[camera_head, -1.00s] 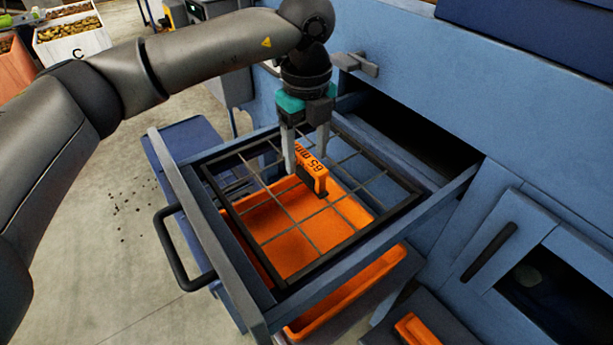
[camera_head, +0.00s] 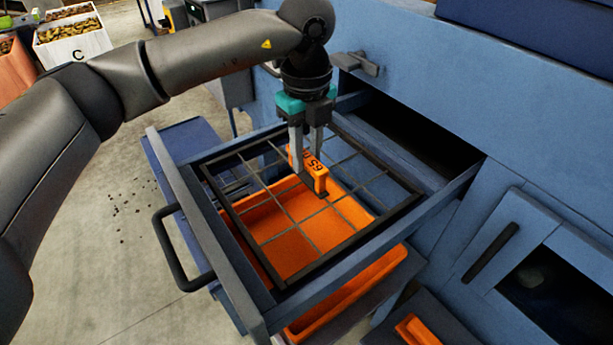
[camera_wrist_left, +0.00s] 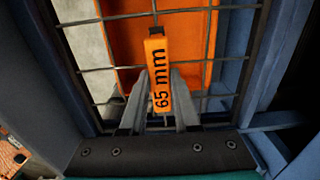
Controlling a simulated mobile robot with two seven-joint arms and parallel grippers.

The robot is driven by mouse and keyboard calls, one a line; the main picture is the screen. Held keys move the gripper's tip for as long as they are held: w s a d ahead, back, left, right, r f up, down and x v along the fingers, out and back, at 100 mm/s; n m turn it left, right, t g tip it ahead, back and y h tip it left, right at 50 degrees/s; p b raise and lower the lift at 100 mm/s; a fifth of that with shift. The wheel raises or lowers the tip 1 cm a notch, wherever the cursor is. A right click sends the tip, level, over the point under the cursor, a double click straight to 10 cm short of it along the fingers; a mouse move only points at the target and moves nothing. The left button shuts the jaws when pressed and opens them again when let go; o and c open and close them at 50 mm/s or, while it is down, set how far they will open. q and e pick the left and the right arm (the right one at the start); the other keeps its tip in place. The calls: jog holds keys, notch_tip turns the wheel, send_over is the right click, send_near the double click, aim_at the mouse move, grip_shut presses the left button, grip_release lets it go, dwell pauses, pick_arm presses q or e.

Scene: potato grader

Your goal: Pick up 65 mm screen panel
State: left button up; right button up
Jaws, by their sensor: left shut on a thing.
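The 65 mm screen panel (camera_head: 262,235) is a dark-framed wire grid lying in the open blue drawer (camera_head: 230,278). An orange handle (camera_head: 320,177) marked "65 mm" stands up from the grid. My left gripper (camera_head: 307,163) points down from above with its fingers on either side of this handle, shut on it. In the left wrist view the "65 mm" handle (camera_wrist_left: 158,65) shows between the two fingers (camera_wrist_left: 160,95). The panel still lies level in the drawer frame. My right gripper is not in view.
An orange bin (camera_head: 350,285) sits below the panel. The drawer has a dark pull handle (camera_head: 172,250) at its front. The blue machine body (camera_head: 540,130) stands to the right. A crate marked C (camera_head: 75,42) stands on the floor at the far left.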

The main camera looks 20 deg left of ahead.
pick_arm(q)
grip_shut()
dwell(0.8)
